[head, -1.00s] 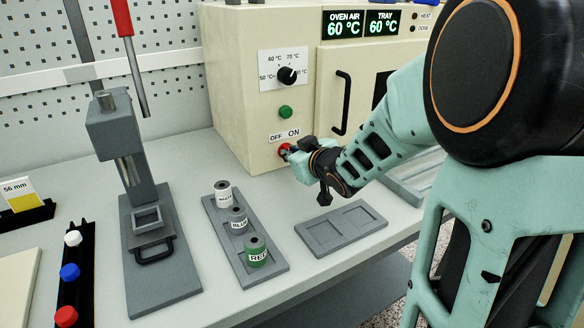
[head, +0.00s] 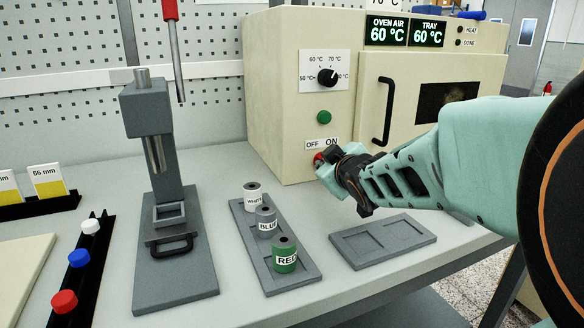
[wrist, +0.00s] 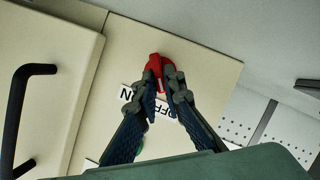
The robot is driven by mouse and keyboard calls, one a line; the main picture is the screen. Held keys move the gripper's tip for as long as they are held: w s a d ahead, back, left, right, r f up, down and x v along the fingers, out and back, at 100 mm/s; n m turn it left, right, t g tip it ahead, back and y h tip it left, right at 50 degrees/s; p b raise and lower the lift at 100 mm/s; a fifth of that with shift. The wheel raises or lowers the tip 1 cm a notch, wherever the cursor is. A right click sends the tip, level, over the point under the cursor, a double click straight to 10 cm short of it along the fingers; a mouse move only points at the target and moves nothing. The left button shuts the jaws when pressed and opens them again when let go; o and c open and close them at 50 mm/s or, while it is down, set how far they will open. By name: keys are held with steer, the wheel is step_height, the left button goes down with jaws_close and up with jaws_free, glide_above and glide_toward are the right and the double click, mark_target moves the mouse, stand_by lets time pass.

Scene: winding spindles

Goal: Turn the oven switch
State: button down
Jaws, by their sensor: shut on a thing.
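The oven (head: 290,100) is a cream box at the back of the bench. Its red switch (head: 319,158) sits low on the front panel, just below the OFF/ON label (head: 322,144). My gripper (head: 323,162) is at the switch and hides most of it in the head view. In the wrist view the fingers of my gripper (wrist: 164,82) are closed on the red switch (wrist: 156,66), one on each side. The OFF/ON label (wrist: 130,92) shows partly behind the fingers there. I cannot tell exactly which way the switch points.
A black dial (head: 327,77) and a green button (head: 324,117) are above the switch. The oven door handle (head: 384,112) stands out to the right. A rack of spools (head: 304,272), an empty grey tray (head: 362,254) and a press (head: 152,130) stand on the bench.

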stand_by(0.3)
steer(key=c, duration=2)
jaws_free()
steer(key=shift+c, duration=0.2)
steer(key=shift+r+p, duration=0.25)
steer(key=shift+p, duration=0.9)
